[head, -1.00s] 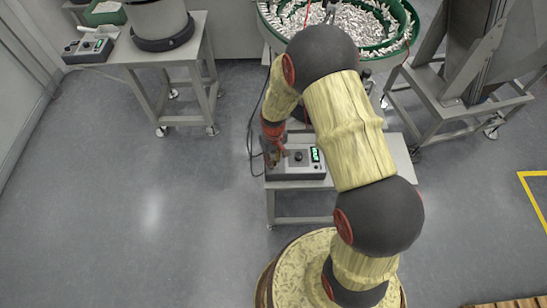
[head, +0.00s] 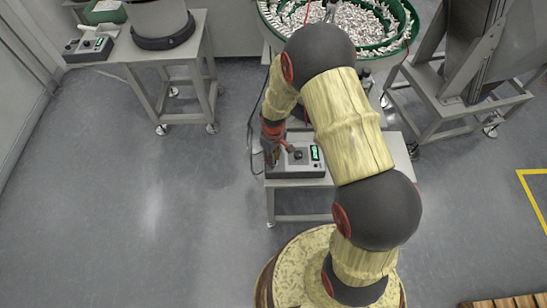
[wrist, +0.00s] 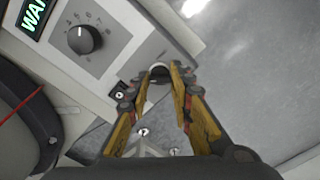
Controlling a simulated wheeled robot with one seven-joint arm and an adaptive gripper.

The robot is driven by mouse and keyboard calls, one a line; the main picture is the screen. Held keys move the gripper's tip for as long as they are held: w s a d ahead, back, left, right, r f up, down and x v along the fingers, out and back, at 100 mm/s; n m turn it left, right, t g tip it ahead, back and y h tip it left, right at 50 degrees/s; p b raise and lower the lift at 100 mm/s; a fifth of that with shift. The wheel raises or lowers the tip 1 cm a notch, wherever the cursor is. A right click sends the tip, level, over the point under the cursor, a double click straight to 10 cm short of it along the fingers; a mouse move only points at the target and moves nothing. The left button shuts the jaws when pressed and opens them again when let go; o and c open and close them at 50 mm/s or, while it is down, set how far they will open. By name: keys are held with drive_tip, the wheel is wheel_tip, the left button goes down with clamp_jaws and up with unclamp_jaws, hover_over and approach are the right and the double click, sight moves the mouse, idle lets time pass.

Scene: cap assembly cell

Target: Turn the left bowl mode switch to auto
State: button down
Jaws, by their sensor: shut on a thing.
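A grey control box (head: 300,164) with a green lit display (head: 315,153) and a black dial (head: 298,155) stands on the table below the green-rimmed bowl. In the wrist view the display (wrist: 34,17), partly cut off, the dial (wrist: 84,39) with a scale around it and a small black fitting (wrist: 119,96) show on the box. My gripper (wrist: 158,78) is at the box's end away from the display. Its fingers are closed around a small round dark knob (wrist: 159,72), apparently the mode switch. Its marking and pointer direction cannot be read.
The green-rimmed bowl (head: 390,45) full of white parts stands behind the box. Another bowl (head: 160,20) with its own control box (head: 88,47) stands at the upper left. A metal stand (head: 460,110) is at the right. Floor at the left is clear.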

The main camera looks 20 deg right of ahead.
drive_tip(key=c, duration=1.6)
unclamp_jaws()
drive_tip(key=shift+r, duration=0.1)
wheel_tip(320, 180, up, 12)
drive_tip(key=shift+f, duration=0.1)
drive_tip(key=s+r+m+t, duration=0.2)
drive_tip(key=s+r, duration=0.5)
drive_tip(key=r, duration=0.3)
drive_tip(key=s+r+m+t, duration=0.1)
drive_tip(key=s+r, duration=0.6)
drive_tip(key=r, duration=0.3)
drive_tip(key=s+r+m+t, duration=0.2)
drive_tip(key=s+r, duration=0.6)
drive_tip(key=r, duration=0.3)
drive_tip(key=shift+m+t, duration=0.3)
